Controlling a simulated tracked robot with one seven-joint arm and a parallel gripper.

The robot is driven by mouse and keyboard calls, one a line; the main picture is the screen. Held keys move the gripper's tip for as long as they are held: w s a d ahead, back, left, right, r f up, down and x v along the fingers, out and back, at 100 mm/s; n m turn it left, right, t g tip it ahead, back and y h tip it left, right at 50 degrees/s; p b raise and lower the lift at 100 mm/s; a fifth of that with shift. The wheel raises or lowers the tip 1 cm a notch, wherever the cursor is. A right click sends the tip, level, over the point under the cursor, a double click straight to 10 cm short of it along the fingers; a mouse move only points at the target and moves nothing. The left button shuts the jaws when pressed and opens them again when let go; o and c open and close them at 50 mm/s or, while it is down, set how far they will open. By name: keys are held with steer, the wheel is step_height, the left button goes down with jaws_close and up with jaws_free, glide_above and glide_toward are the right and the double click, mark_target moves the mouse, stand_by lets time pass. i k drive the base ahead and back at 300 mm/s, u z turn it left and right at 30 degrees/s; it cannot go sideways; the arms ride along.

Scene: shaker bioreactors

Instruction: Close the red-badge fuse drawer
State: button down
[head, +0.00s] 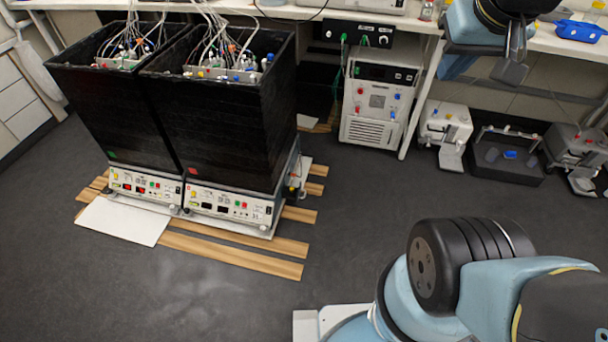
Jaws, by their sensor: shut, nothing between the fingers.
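Two tall black shaker units stand side by side on the floor at the left. The right one (225,120) has a small red badge (193,171) at its lower left corner, above a white control panel (230,203). The left one (108,95) has a green badge (112,155). Small fittings (295,184) stick out on the right side of the red-badge unit's base; I cannot tell at this size which is the fuse drawer or how far out it is. My gripper (510,72) is at the top right, shut and empty, far from the units.
Wooden slats (235,262) and a white sheet (122,220) lie under and before the units. A white power unit (378,105) stands under the bench (330,15). Small devices (445,130) and a black tray (505,170) sit at the right. The middle floor is clear.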

mark_target(286, 194)
steer(key=z, duration=0.1)
steer(key=i, duration=1.4)
steer(key=u, duration=0.8)
